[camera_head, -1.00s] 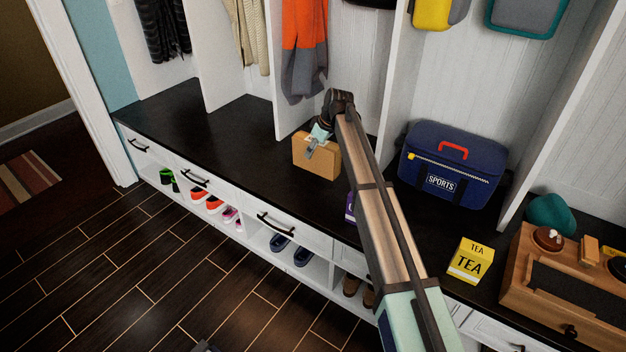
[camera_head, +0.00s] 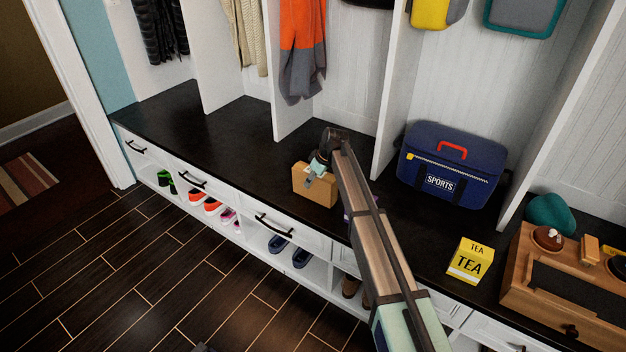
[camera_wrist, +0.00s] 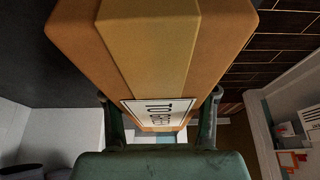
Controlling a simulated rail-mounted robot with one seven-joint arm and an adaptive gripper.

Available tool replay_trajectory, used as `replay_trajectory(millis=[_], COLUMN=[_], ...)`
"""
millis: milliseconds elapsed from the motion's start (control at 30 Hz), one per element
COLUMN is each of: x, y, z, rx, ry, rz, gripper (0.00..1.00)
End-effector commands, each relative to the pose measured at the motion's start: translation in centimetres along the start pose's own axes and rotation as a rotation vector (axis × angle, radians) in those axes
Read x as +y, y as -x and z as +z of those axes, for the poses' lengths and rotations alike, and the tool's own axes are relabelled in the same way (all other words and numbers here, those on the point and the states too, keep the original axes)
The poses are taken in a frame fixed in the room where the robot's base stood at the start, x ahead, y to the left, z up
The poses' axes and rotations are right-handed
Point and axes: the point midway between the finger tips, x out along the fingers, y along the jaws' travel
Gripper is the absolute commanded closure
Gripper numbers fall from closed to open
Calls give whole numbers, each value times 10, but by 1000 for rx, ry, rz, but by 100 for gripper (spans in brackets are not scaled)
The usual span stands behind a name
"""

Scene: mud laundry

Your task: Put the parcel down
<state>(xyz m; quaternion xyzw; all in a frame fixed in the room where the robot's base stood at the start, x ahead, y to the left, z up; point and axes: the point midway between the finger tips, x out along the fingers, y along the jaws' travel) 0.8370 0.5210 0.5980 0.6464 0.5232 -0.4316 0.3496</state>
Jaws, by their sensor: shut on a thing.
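The parcel (camera_head: 310,187) is a brown cardboard box at the front part of the dark bench top (camera_head: 232,150). My gripper (camera_head: 318,172) is above the parcel and shut on it. In the wrist view the parcel (camera_wrist: 222,30) fills the upper middle, with a paler tape strip and a white label, between the gripper's two fingers (camera_wrist: 160,125). I cannot tell whether its underside touches the bench. My arm hides part of the bench to the right of the parcel.
A blue sports bag (camera_head: 450,168), a yellow tea box (camera_head: 470,260) and a wooden case (camera_head: 560,300) stand to the right. A purple item is mostly hidden behind my arm. White dividers (camera_head: 290,80) rise behind. The bench left of the parcel is clear. Shoes sit on the shelf below.

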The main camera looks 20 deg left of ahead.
Motion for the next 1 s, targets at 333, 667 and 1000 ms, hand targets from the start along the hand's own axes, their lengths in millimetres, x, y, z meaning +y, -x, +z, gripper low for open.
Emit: replay_trajectory(millis=[333, 667, 1000], x=[0, 0, -1], y=[-2, -2, 21], z=[1, 1, 0], rx=[1, 0, 0], ry=[0, 0, 0], rz=[0, 0, 0], gripper=[96, 18, 18])
